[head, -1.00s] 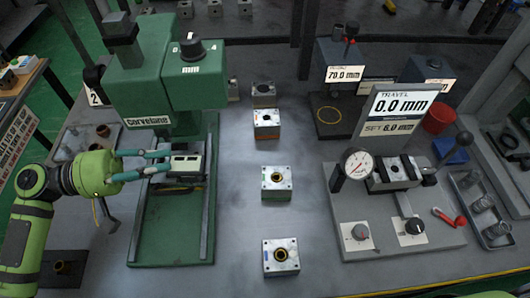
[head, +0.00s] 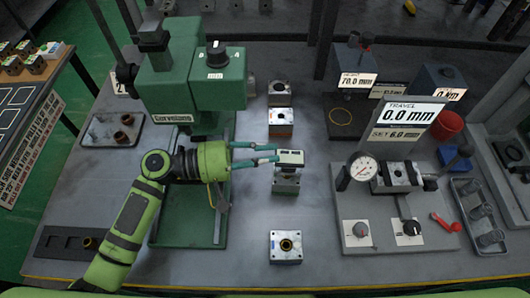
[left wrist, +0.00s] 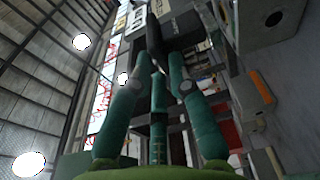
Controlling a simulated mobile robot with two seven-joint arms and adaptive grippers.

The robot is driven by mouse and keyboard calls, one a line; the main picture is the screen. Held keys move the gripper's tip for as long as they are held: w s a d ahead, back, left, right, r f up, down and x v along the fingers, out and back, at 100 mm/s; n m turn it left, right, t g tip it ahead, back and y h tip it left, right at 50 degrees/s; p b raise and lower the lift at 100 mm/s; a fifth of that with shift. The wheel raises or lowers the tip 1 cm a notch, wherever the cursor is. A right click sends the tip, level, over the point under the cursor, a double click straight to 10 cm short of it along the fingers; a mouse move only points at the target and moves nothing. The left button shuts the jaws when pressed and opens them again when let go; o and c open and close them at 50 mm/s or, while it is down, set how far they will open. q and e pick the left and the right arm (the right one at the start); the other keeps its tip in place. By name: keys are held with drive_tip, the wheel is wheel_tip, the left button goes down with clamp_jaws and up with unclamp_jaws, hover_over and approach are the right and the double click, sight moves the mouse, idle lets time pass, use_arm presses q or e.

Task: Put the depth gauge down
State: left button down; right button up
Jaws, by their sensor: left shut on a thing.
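My left gripper (head: 275,154) is shut on the depth gauge (head: 291,158), a small dark block with a pale top. In the left wrist view my teal fingers (left wrist: 160,62) reach up to a dark and pale body (left wrist: 178,28), which seems to be the gauge. My right gripper is not in view.
More valve blocks stand in the row: one in front (head: 285,247) and two behind (head: 281,122). The green press (head: 203,80) stands left. The travel tester (head: 395,215) with its dial (head: 363,168) is right. Bare grey bench lies around the front block.

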use_arm(q)
drive_tip(key=shift+f, duration=0.4)
drive_tip(key=shift+f, duration=0.15)
drive_tip(key=c, duration=1.2)
unclamp_jaws()
